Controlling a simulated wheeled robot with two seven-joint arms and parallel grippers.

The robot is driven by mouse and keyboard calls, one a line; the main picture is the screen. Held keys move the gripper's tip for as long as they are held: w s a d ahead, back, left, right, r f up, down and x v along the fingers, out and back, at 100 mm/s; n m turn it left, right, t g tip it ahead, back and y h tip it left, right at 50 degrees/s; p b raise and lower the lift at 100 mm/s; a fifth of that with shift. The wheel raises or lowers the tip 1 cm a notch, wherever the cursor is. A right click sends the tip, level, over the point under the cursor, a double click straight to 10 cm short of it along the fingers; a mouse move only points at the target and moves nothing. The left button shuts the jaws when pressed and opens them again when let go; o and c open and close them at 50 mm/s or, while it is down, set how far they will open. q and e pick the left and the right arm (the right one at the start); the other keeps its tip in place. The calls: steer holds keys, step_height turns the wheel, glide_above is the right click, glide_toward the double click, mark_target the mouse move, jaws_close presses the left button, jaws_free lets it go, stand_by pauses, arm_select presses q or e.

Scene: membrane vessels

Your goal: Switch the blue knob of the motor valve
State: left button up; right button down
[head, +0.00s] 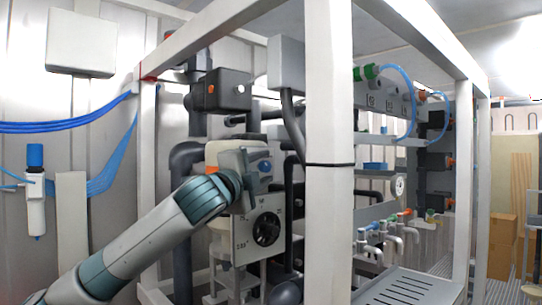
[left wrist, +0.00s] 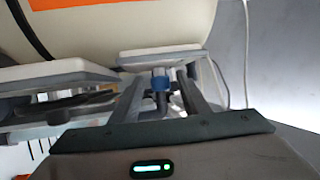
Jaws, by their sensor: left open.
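The motor valve (head: 222,153) has a cream body with an orange patch, behind my left gripper in the head view. Its body also fills the top of the left wrist view (left wrist: 110,28). The small blue knob (head: 265,167) shows beside my left gripper (head: 247,176). In the left wrist view the blue knob (left wrist: 160,82) lies between the two dark fingers of my open left gripper (left wrist: 160,92), with gaps on both sides. I cannot tell if a finger touches it. My arm and gripper hide part of the valve. My right gripper is not in view.
A white frame post (head: 329,190) stands right of the valve. A light panel with a black dial (head: 266,228) is just below the gripper. Dark pipes (head: 183,220) and a black valve box (head: 222,90) are close by. Small taps (head: 385,238) line the right side.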

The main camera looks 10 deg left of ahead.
arm_select(q)
steer(key=shift+p+x, duration=0.95)
steer(key=shift+x, duration=1.6)
steer(key=c, duration=1.1)
